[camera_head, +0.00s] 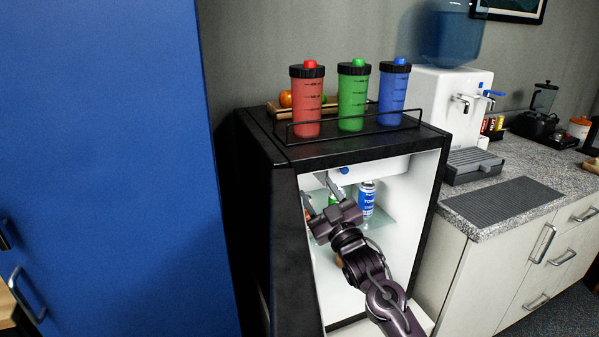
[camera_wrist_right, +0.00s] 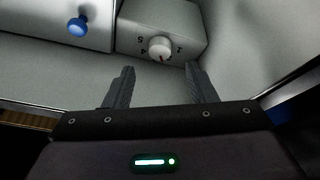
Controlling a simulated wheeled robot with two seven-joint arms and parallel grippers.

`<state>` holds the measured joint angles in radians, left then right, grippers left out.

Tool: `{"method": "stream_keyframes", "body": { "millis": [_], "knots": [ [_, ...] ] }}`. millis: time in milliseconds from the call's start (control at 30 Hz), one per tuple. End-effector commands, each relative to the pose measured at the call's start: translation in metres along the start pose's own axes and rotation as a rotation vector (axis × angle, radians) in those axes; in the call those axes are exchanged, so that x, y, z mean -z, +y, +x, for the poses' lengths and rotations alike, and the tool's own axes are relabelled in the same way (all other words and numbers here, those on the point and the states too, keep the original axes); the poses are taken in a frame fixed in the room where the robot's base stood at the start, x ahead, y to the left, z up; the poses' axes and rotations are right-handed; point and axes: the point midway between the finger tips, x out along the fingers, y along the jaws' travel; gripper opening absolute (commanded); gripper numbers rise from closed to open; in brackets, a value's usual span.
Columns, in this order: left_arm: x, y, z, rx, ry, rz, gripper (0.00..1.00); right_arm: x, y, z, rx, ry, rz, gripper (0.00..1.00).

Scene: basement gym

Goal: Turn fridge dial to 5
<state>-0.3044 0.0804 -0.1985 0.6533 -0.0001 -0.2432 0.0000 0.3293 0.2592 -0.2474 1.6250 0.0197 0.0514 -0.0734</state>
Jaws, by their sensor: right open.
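The fridge dial (camera_wrist_right: 159,47) is a round pale knob with a small red mark at its lower edge. It sits on a grey housing (camera_wrist_right: 182,18) at the top of the fridge interior, with small numbers around it that are hard to read. In the wrist view my right gripper (camera_wrist_right: 160,80) is open and empty, its two fingers apart below the dial on either side, not visibly touching it. In the head view the right gripper (camera_head: 318,192) reaches inside the open black fridge (camera_head: 360,152), near its ceiling; the dial cannot be made out there. My left gripper is not in view.
A blue knob (camera_wrist_right: 78,25) is left of the dial. A blue-and-white can (camera_head: 367,198) stands on the glass shelf below. The open fridge door (camera_head: 290,250) is left of my arm. Red (camera_head: 307,100), green (camera_head: 353,97) and blue (camera_head: 392,93) shakers stand on top.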

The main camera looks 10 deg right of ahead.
Motion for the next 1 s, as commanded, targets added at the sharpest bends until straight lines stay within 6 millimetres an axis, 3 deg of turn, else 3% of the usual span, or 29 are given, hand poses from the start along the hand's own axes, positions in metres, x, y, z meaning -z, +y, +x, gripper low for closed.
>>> {"method": "stream_keyframes", "body": {
  "millis": [100,300,700,1000],
  "knots": [
    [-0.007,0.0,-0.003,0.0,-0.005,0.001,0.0,0.003,0.001,0.023,-0.002,0.002,0.001,0.51],
    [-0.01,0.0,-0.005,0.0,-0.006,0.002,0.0,0.002,0.0,0.049,0.0,0.002,0.002,0.51],
    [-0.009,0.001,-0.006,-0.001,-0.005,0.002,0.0,0.001,-0.001,0.058,0.001,0.001,0.002,0.51],
    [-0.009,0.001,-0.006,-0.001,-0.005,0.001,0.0,0.001,-0.001,0.058,0.0,0.0,0.002,0.12]
  ]
}}
